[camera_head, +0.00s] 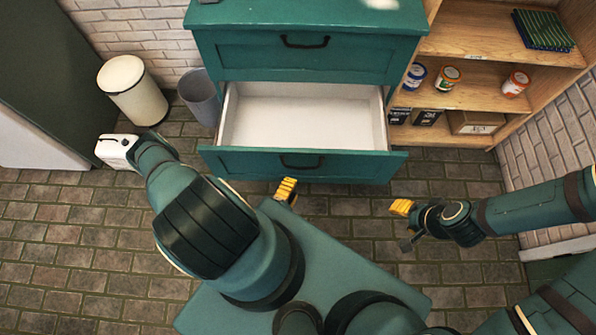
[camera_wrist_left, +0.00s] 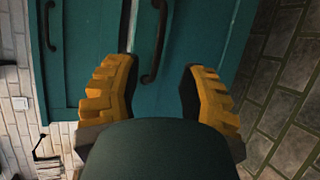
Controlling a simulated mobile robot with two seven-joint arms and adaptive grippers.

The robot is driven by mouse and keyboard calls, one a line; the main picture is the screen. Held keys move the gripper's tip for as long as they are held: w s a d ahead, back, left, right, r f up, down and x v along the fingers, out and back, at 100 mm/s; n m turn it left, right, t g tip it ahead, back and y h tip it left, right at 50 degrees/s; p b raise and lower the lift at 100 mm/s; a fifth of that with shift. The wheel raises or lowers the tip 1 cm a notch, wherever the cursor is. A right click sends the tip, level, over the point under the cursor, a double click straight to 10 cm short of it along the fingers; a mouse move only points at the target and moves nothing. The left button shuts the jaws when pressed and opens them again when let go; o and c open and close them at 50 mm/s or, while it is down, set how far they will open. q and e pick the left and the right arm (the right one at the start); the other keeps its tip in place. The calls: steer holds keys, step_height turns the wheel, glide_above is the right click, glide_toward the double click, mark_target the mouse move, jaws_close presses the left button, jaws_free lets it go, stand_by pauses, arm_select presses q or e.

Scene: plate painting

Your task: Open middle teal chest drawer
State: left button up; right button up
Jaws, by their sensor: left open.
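The teal chest (camera_head: 305,15) stands at the top middle of the head view. Its upper drawer (camera_head: 250,55) is shut. The drawer below it (camera_head: 225,160) is pulled well out, and its white inside looks empty. This drawer's dark handle (camera_head: 302,163) is on its front. My left gripper (camera_head: 287,190) is just in front of that drawer front, partly hidden by my arm. In the left wrist view, its yellow fingers are spread (camera_wrist_left: 160,90), with a dark handle (camera_wrist_left: 152,75) ahead between them; I see no grip on it. My right gripper (camera_head: 402,207) is to the right, away from the chest.
A wooden shelf (camera_head: 470,140) with several cans stands right of the chest. A white bin (camera_head: 135,95), a grey bin (camera_head: 200,97) and a white canister (camera_head: 115,150) stand to the left. The brick floor (camera_head: 360,205) is bare in front of the drawer.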

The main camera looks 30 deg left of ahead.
arm_select(q)
steer(key=shift+v, duration=1.55)
steer(key=shift+w, duration=0.1)
steer(key=w+d+m+g+h, duration=0.4)
steer(key=w+m+g+h, duration=0.35)
steer(key=m, duration=0.65)
steer(key=w+d+r+m+g+y, duration=0.1)
steer(key=d+r+m+g, duration=0.4)
steer(key=r, duration=0.5)
steer(key=shift+w+d+m+g+y, duration=0.35)
steer(key=shift+w+d, duration=0.1)
steer(key=shift+d, duration=0.2)
